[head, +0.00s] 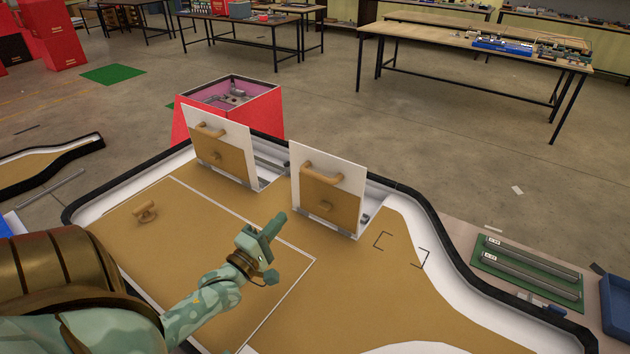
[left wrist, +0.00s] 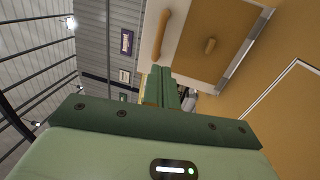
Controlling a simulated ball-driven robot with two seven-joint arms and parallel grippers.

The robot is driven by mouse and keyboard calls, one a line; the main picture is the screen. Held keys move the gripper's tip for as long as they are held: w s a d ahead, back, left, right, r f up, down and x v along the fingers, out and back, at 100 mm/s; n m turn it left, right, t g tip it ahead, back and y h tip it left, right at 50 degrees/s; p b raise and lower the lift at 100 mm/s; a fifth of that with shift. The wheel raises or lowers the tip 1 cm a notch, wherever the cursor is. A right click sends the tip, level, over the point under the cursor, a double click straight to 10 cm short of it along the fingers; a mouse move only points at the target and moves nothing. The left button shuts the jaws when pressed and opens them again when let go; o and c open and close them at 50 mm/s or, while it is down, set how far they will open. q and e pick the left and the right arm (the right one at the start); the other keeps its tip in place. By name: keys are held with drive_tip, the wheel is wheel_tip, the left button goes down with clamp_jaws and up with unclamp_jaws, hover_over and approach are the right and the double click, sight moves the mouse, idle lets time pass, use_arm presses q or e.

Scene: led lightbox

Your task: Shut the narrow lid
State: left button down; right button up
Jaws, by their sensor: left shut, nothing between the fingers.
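Two white-edged tan lids stand open and upright on the tan-topped board: a left lid (head: 222,150) and a right lid (head: 329,185). I cannot tell surely which is the narrow one. My left gripper (head: 276,224) is shut and empty, in front of the right lid and a little to its left, apart from it. In the left wrist view, the shut fingers (left wrist: 161,83) show below one lid (left wrist: 205,40) with its handle and knob. My right gripper is not in view.
A wooden knob (head: 145,211) stands on the board (head: 400,290) at left. A black rim bounds the board. A red box (head: 262,115) stands behind the lids. A green mat with grey bars (head: 528,265) and a blue tray (head: 614,305) lie at right. The board's right-hand part is clear.

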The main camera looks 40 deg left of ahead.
use_arm(q)
drive_tip(key=b+x, duration=0.1)
drive_tip(key=x, duration=1.1)
drive_tip(key=shift+w, duration=0.3)
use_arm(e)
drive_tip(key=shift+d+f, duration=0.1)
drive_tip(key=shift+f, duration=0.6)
use_arm(q)
drive_tip(key=shift+r, duration=0.15)
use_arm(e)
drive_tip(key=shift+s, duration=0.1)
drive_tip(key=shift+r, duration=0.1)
